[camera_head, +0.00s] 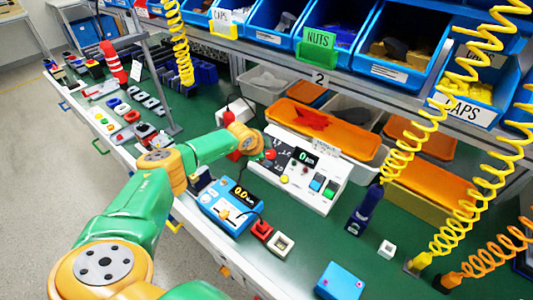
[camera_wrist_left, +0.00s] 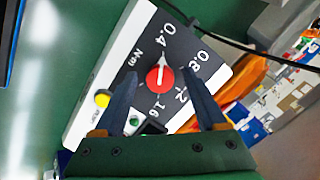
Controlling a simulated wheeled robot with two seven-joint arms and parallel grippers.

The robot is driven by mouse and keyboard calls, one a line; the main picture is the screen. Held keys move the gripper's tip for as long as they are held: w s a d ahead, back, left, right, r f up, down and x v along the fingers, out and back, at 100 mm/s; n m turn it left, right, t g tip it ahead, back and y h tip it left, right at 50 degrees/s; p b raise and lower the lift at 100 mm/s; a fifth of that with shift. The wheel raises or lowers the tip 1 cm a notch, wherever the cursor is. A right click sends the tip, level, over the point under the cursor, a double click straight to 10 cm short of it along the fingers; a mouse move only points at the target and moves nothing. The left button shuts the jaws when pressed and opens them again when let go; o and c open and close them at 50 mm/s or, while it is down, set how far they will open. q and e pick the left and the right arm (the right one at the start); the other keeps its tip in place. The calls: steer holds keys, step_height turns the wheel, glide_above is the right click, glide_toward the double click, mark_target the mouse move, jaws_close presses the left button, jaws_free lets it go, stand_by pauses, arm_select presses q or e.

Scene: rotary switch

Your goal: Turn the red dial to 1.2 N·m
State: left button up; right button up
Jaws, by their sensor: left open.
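The red dial (camera_wrist_left: 160,78) sits on the dark face of a white control box (camera_wrist_left: 92,113), with 0.4, 0.8, 1.2, 1.6 and N·m printed near it. Its white pointer line points roughly toward 0.4. My left gripper (camera_wrist_left: 160,73) is open, with one dark finger on each side of the dial; I cannot tell whether they touch it. In the head view the red dial (camera_head: 270,154) shows beside the end of my left arm, on the white box (camera_head: 322,194). The box's display (camera_head: 304,157) reads 0. My right gripper is not in view.
A blue device (camera_head: 230,205) with a lit display stands left of the box. Red and white switch blocks (camera_head: 281,244) and a blue box (camera_head: 341,281) lie nearer. Yellow coiled hoses (camera_head: 413,140) hang at right.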

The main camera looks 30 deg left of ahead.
arm_select(q)
steer(key=shift+w, duration=0.1)
jaws_close()
